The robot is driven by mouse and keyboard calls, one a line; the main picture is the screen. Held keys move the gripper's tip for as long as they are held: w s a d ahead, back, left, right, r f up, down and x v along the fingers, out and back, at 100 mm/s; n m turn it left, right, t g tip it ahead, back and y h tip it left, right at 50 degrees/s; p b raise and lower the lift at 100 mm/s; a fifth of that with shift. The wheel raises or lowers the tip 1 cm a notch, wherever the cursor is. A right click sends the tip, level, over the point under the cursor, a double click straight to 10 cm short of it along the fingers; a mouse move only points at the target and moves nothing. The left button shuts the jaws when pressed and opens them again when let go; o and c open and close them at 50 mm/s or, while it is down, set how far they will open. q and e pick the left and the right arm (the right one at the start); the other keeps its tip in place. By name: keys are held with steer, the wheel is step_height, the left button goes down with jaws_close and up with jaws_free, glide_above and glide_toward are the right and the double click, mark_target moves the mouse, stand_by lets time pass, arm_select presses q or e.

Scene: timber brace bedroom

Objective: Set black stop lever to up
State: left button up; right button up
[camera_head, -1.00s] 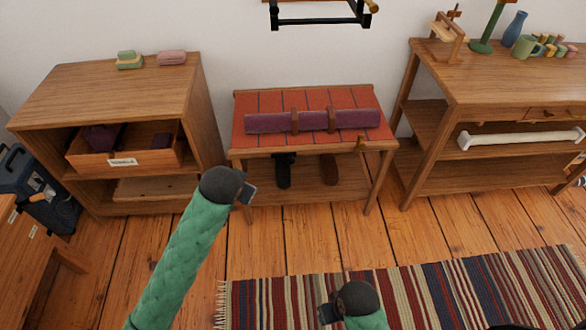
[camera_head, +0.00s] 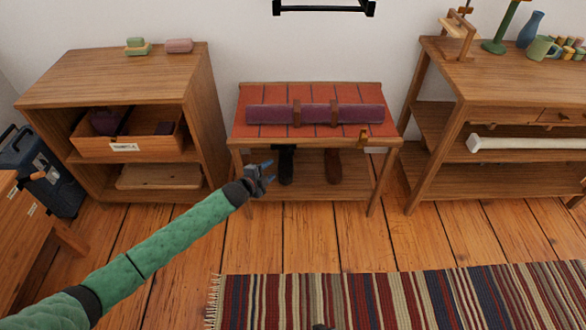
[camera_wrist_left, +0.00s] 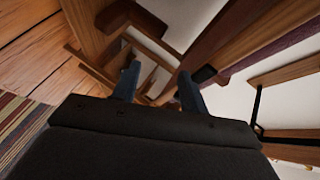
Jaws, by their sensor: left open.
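A black bar-like piece (camera_head: 286,165) hangs or stands under the front of the red-topped bench, left of a similar brown piece (camera_head: 332,166). It may be the black stop lever; its lower end points down. My left gripper (camera_head: 268,172) is open and empty, just left of the black piece and near the bench's left front leg, with no clear contact. In the left wrist view, its two fingers (camera_wrist_left: 160,88) are spread with timber parts beyond them. A small black part (camera_wrist_left: 204,74) shows on a timber rail there. A dark sliver at the head view's bottom edge may be my right gripper.
The bench (camera_head: 243,133) carries a purple roll (camera_head: 275,114) and has a small wooden piece (camera_head: 364,135) at its right front. A cabinet (camera_head: 200,120) stands left, a shelf table (camera_head: 440,150) right. A striped rug (camera_head: 400,298) lies in front on open floor.

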mark_target(289, 154)
arm_select(q)
step_height(289, 154, up, 5)
steer(key=s+d+m+h, duration=0.1)
steer(key=d+m+h, duration=0.2)
steer(key=m+h, duration=0.25)
steer(key=shift+t+y, duration=0.35)
steer(key=shift+t, duration=0.05)
steer(key=shift+x, duration=3.7)
arm_select(e)
steer(key=shift+w+a+r+t, duration=0.1)
steer(key=shift+w+r+t, duration=0.3)
steer(key=shift+w+t, duration=0.3)
steer(key=shift+w+a+r+t, duration=0.1)
steer(key=shift+w+r+t, duration=0.35)
steer(key=shift+w, duration=0.3)
steer(key=shift+f, duration=0.1)
arm_select(q)
steer(key=shift+c, duration=0.4)
steer(key=shift+f, duration=0.1)
jaws_close()
